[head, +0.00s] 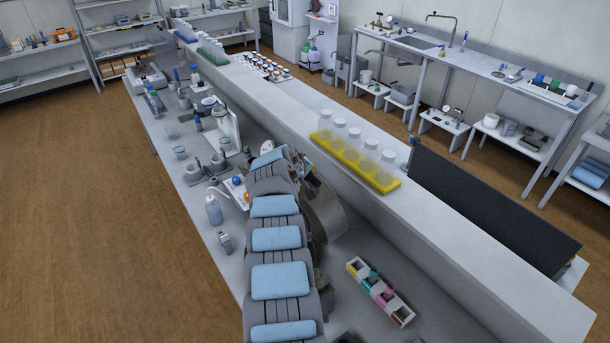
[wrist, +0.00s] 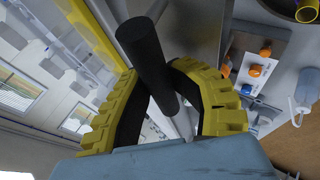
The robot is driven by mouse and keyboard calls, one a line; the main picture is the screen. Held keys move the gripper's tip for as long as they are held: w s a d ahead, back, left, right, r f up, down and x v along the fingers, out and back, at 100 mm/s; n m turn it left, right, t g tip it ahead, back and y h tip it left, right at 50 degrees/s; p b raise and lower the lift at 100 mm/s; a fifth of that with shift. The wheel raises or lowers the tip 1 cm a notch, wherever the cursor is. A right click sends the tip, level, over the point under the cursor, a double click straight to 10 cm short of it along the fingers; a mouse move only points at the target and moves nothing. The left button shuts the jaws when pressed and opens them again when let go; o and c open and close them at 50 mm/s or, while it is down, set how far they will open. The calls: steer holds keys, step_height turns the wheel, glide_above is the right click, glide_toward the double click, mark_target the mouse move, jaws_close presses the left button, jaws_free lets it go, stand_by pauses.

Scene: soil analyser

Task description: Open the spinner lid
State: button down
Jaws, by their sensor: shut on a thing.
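In the wrist view, the yellow, ribbed fingers of my gripper (wrist: 157,88) are closed around a black round bar (wrist: 150,58). The bar looks like a handle and passes slantwise between the fingertips. A grey metal surface (wrist: 190,25) lies behind the bar; I cannot tell whether it is the spinner lid. In the head view, a curved grey metal body (head: 330,212) shows beside my arm, probably the spinner. My arm hides most of it, along with my gripper and the bar. I cannot tell how far the lid is open.
A white panel with orange and blue knobs (head: 237,187) and a wash bottle (head: 213,208) stand left of my arm. A box of coloured items (head: 380,292) lies at right. A yellow rack of jars (head: 355,160) stands on the raised shelf. A dark panel (head: 490,215) is farther right.

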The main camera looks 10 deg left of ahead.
steer(key=shift+d+r, duration=0.1)
steer(key=shift+r, duration=0.05)
steer(key=c, duration=0.9)
jaws_free()
steer(key=shift+w, duration=0.1)
steer(key=shift+r, duration=0.15)
steer(key=shift+s+a+r, duration=0.2)
steer(key=shift+s+r, duration=0.1)
steer(key=shift+s, duration=0.05)
steer(key=shift+s+r, duration=0.3)
steer(key=shift+s, duration=0.15)
steer(key=shift+s+a+r, duration=0.15)
steer(key=shift+s+r, duration=0.15)
steer(key=shift+r, duration=0.1)
steer(key=shift+v, duration=4.35)
